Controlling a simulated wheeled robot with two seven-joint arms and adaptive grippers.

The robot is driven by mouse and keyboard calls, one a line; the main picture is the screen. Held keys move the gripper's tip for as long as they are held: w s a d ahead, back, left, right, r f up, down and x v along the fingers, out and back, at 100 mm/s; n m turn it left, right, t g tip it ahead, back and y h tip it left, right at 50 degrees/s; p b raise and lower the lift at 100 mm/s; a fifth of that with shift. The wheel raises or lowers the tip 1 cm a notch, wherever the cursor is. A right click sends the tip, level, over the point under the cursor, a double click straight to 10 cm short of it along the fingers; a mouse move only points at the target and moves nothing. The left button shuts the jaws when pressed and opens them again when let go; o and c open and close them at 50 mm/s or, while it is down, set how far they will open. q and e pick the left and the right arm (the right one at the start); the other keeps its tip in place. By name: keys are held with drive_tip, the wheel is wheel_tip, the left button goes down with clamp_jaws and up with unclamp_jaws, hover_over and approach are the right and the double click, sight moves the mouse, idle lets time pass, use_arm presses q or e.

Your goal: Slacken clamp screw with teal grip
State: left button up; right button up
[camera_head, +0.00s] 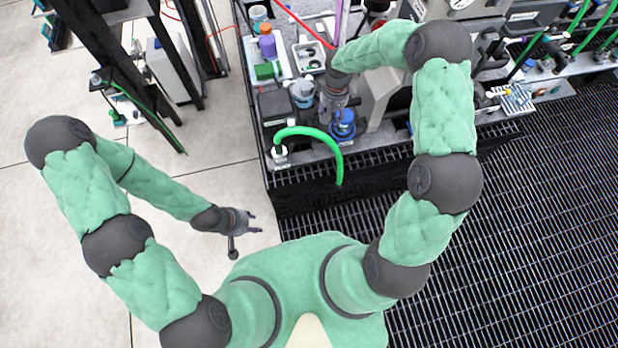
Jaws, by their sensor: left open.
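I cannot clearly make out a clamp screw with a teal grip at this size. My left gripper (254,222) is open and empty, over the pale floor to the left of the bench's front corner. My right gripper (331,108) points down over the front part of the bench. A blue round part (343,124) shows just beside its lower end; whether they touch is unclear. The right gripper's fingers are too small and crowded to tell whether they are open or shut.
The bench (372,148) is crowded. A green hose (324,137) curves over its front edge. A purple-capped bottle (267,43) and a green block (267,71) stand at its left. Black grating (520,230) covers the right floor. Open pale floor (40,240) lies left.

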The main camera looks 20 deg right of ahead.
drive_tip(key=s+a+f+y+b, duration=0.1)
drive_tip(key=s+a+f+b, duration=0.3)
drive_tip(key=f, duration=0.6)
drive_tip(key=s+a+f+y+b, duration=0.2)
drive_tip(key=s+a+f+b, duration=0.3)
drive_tip(key=f, duration=0.4)
drive_tip(key=shift+s+a+f+b, duration=0.3)
drive_tip(key=shift+a+f+b, duration=0.05)
drive_tip(key=shift+a+b, duration=0.25)
